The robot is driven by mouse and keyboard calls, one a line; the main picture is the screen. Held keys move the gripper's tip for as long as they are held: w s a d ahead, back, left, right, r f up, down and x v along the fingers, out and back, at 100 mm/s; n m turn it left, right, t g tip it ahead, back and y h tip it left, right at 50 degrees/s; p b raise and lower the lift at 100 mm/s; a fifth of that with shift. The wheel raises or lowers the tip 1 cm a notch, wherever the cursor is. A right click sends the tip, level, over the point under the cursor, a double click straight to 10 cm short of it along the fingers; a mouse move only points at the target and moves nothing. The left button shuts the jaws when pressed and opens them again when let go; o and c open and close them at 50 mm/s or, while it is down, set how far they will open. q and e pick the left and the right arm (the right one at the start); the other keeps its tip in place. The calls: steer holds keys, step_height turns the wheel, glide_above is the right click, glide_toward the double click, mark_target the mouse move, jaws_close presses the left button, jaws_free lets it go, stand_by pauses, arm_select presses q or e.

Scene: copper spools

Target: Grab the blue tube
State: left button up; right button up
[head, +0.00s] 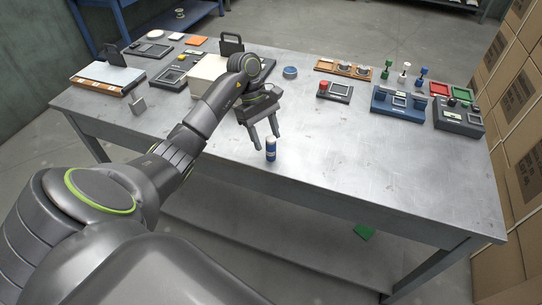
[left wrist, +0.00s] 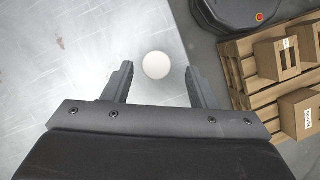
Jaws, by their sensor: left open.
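The blue tube (head: 271,154) stands upright near the front edge of the metal table, with a white top and a pale band. My left gripper (head: 266,143) is open just behind it in the head view, with its fingers pointing down toward the table. In the left wrist view the tube's round white top (left wrist: 157,65) lies between the two open fingers (left wrist: 158,88), with gaps on both sides. The tube's sides are hidden from that view. My right gripper is in neither view.
The metal table (head: 330,185) is clear around the tube. Behind stand a red-knobbed device (head: 335,91), a blue stand (head: 398,104) and a beige box (head: 205,75). In the left wrist view, cardboard boxes (left wrist: 278,58) sit on a pallet beyond the table edge.

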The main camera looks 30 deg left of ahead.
mark_target(275, 157)
arm_select(q)
steer(key=shift+d+f+b, duration=0.2)
steer(key=shift+f+b, duration=0.1)
steer(key=shift+f, duration=0.25)
steer(key=shift+b+x, duration=0.75)
steer(key=shift+x, duration=0.3)
steer(key=shift+w+d+f+p, duration=0.1)
steer(key=shift+d+f+p, duration=0.3)
steer(key=shift+d+f, duration=0.25)
steer(key=shift+f, duration=0.45)
steer(key=shift+a, duration=0.1)
steer(key=c, duration=1.1)
steer(key=shift+r, duration=0.1)
